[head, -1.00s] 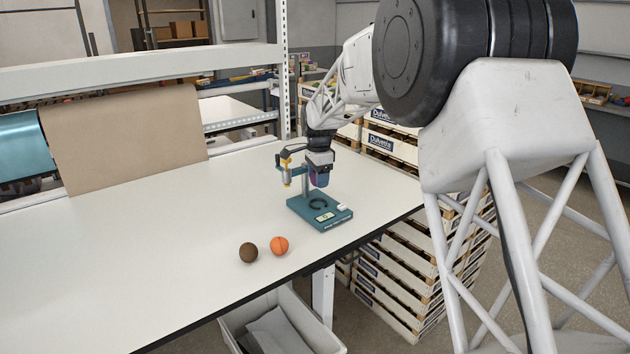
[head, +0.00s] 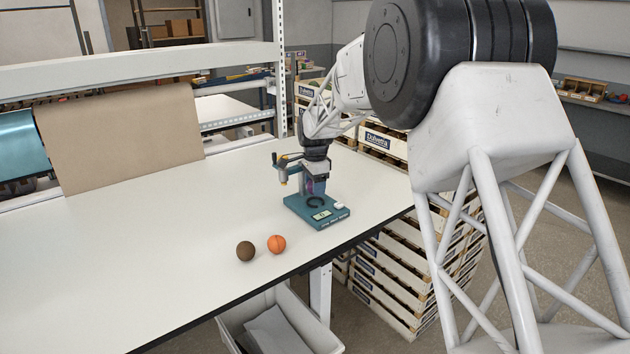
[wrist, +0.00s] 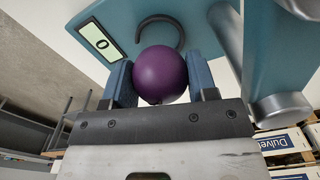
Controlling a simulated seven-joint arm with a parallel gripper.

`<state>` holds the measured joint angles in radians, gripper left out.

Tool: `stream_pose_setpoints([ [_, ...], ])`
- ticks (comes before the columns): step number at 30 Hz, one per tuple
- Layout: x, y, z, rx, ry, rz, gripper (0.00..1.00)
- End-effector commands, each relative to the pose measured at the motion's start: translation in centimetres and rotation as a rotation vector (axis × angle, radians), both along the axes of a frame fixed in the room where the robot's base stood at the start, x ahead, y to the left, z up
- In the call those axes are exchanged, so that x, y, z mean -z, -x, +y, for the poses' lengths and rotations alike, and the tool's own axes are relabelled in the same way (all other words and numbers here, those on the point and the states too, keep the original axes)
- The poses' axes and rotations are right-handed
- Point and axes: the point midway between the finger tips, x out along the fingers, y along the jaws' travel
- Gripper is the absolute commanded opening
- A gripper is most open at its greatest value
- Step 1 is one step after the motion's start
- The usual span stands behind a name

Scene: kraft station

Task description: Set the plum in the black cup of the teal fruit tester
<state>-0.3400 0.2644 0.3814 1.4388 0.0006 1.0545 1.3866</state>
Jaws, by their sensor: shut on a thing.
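The dark purple plum (wrist: 161,75) is held between the two blue fingers of my gripper (wrist: 160,84). In the head view, my gripper (head: 314,182) is over the teal fruit tester (head: 331,213), beside its upright column, and only a little purple shows. The black cup (head: 315,203) is an open ring on the tester's base. In the wrist view, the black cup (wrist: 179,34) is just beyond the plum, which partly covers it. The plum looks close to the cup. I cannot tell whether they touch.
A brown fruit (head: 245,251) and an orange (head: 276,244) lie nearer the front edge of the white table (head: 150,245). A grey bin (head: 285,325) is below the edge.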

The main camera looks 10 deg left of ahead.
Motion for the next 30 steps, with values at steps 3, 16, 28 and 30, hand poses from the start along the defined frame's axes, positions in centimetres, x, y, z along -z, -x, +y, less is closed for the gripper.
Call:
stream_pose_setpoints([
  [3, 0.8, 0.0, 0.0, 0.0, 0.001, 0.001, 0.28],
  [16, 2.2, 0.0, 0.0, 0.0, 0.0, 0.0, 0.28],
  [28, 2.2, 0.0, 0.0, 0.0, 0.0, 0.0, 0.28],
  [30, 2.2, 0.0, 0.0, 0.0, 0.0, 0.0, 0.28],
])
